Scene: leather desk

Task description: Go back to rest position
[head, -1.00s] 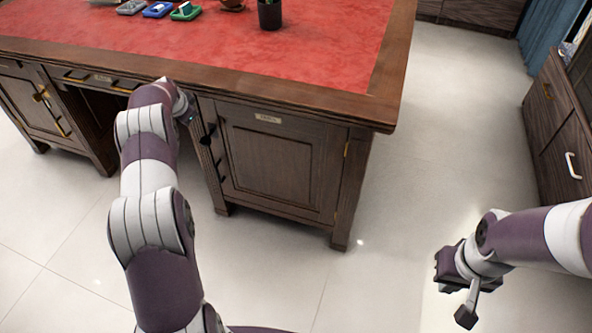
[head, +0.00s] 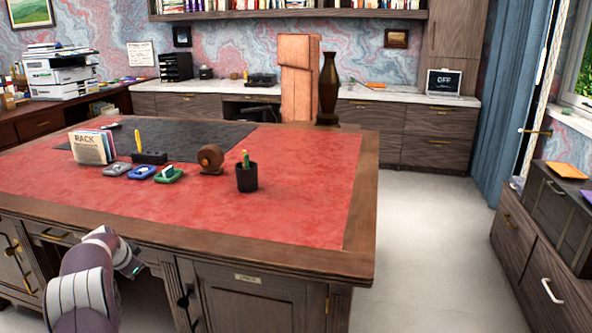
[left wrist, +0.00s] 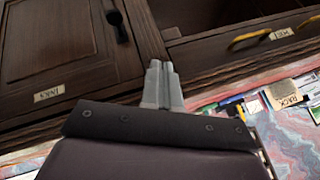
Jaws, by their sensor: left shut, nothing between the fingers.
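My left arm comes up from the bottom left in the head view, in front of the desk (head: 300,260). Its hand is by the desk's front edge, near the drawer and cabinet fronts, and its fingers are hard to make out there. In the left wrist view the left gripper (left wrist: 161,85) has its two grey fingers together, with nothing between them. It is apart from the cabinet door labelled INKS (left wrist: 50,60) and the drawer with a brass handle (left wrist: 255,38). My right gripper is out of the head view.
On the red desk top stand a black pen cup (head: 247,178), a brown round object (head: 211,158), small coloured trays (head: 141,172) and a file rack (head: 93,147). A wooden cabinet (head: 545,270) stands at the right. Floor (head: 430,250) is clear between it and the desk.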

